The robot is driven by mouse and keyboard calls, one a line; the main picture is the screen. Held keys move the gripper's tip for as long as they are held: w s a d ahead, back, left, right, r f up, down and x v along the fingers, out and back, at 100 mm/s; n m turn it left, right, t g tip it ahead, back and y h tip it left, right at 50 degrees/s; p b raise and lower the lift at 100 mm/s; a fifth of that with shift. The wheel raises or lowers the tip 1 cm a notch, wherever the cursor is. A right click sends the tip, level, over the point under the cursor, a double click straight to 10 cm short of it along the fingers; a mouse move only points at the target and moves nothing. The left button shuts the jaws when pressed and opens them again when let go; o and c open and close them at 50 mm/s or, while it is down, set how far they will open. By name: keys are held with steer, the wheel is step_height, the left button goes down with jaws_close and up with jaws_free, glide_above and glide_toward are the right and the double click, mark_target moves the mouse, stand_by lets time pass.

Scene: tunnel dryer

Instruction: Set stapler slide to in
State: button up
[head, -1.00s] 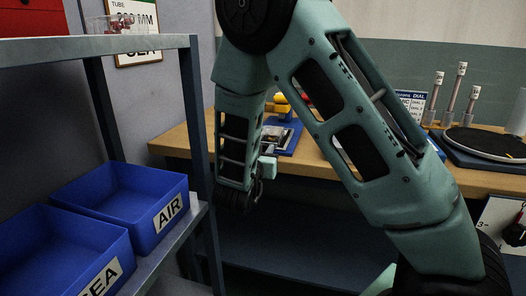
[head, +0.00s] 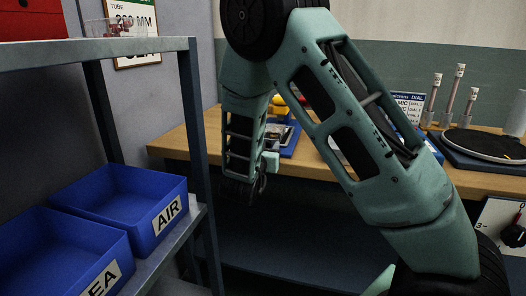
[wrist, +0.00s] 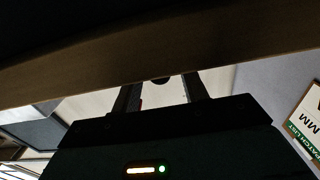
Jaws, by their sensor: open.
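My gripper (head: 258,186) hangs at the end of my forearm, in front of the wooden bench's front edge and low beside it in the head view. It is small and dark there. In the wrist view its two dark fingers (wrist: 161,88) stand apart with nothing visible held between them. A small dark round thing (wrist: 160,81) shows between the fingertips at the edge of a brown surface; I cannot tell what it is. I cannot make out the stapler slide in either view. My arm covers part of the bench.
The wooden bench (head: 180,142) holds a blue mat (head: 290,151) with small items and a yellow object (head: 277,101). A shelf rack (head: 190,110) on the left carries a blue AIR bin (head: 110,180) and another blue bin (head: 60,250). A round black plate (head: 485,143) lies at right.

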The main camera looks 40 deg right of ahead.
steer(key=v, duration=1.7)
steer(key=shift+s+a, duration=0.15)
